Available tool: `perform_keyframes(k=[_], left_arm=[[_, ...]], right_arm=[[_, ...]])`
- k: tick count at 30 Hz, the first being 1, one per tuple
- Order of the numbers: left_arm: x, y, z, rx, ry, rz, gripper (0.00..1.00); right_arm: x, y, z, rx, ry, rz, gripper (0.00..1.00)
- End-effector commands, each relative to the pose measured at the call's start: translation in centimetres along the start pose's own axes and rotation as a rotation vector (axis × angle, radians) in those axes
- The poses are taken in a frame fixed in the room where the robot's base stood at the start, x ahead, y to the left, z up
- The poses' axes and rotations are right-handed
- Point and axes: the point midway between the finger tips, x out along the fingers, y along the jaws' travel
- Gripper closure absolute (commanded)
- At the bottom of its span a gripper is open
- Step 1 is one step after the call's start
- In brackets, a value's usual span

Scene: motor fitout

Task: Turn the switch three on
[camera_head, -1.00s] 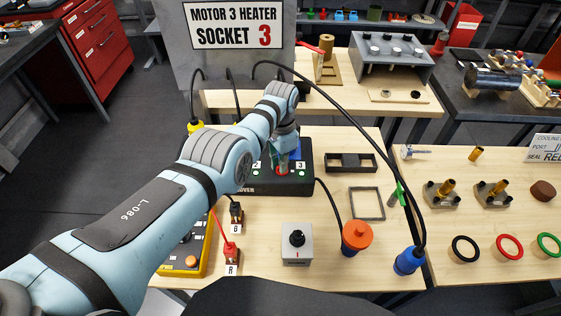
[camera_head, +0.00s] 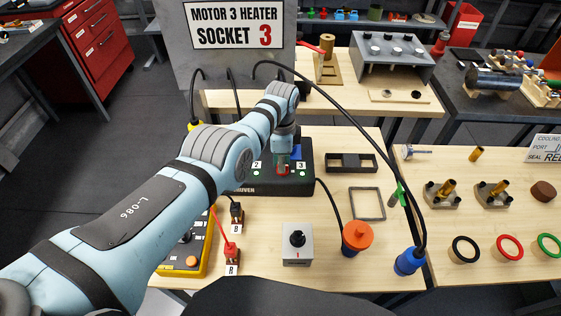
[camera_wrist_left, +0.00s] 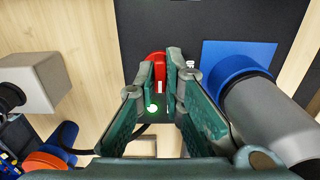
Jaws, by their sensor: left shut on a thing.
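A black power strip (camera_head: 236,187) stands on the wooden table, with numbers 2 and 3 and green lights showing on its top. My left gripper (camera_head: 282,169) is down on the strip, left of the number 3. In the left wrist view, the fingers of my left gripper (camera_wrist_left: 165,85) are nearly together around a red switch part (camera_wrist_left: 156,61). A green light (camera_wrist_left: 152,108) shows between the fingers. The fingers hide part of the switch, so its exact setting is unclear. My right gripper is not in view.
A large grey plug (camera_wrist_left: 270,120) with a blue collar stands close beside the fingers. A grey box with a black knob (camera_head: 297,245), an orange plug (camera_head: 357,236) and a blue plug (camera_head: 408,261) stand nearer. A black cable arches over the table.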

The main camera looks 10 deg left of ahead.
Motion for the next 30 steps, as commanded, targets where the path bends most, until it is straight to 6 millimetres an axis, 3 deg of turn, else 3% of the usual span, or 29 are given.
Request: perform_keyframes(k=[9,10,14,25,30], left_arm=[[0.4,0.5,-0.2,0.004,0.003,0.013,1.0],[0.4,0.5,-0.2,0.004,0.003,0.013,0.89],[0.3,0.4,-0.2,0.003,0.002,0.011,0.71],[-0.2,0.1,0.0,0.0,0.001,0.004,0.71],[-2.5,0.0,-0.2,0.003,0.002,0.0,0.71]], right_arm=[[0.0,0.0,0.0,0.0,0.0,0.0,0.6],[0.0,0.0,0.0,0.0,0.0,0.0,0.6],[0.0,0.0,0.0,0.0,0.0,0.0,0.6],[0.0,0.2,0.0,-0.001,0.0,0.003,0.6],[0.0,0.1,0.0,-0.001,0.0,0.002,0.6]])
